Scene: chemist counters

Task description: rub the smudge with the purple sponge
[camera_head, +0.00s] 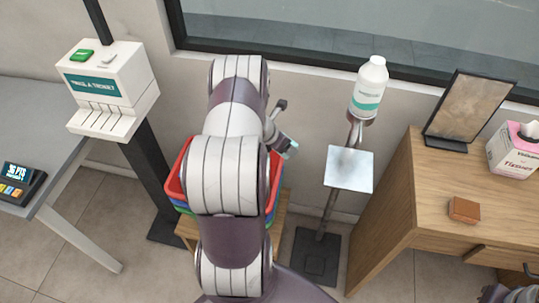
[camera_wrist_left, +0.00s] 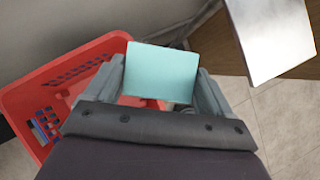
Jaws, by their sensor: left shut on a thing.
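My left gripper (camera_head: 288,147) is left of the pale panel (camera_head: 350,180), apart from it. In the left wrist view, the gripper (camera_wrist_left: 160,72) is shut on a flat teal block (camera_wrist_left: 162,70), which looks like a sponge. I see no purple sponge. The panel has a cloudy greyish patch (camera_head: 346,157) near its upper middle, possibly the smudge. The panel also shows at the upper right of the left wrist view (camera_wrist_left: 272,38). My right gripper is not clearly in view; only a bit of my right arm shows at the bottom right corner.
A red basket (camera_head: 176,186) stands on a stool behind my left arm. A white bottle (camera_head: 369,88) sits above the panel on the stand. The wooden counter (camera_head: 440,170) holds a brown block (camera_head: 464,209), a framed mirror (camera_head: 468,107) and a tissue box (camera_head: 514,150).

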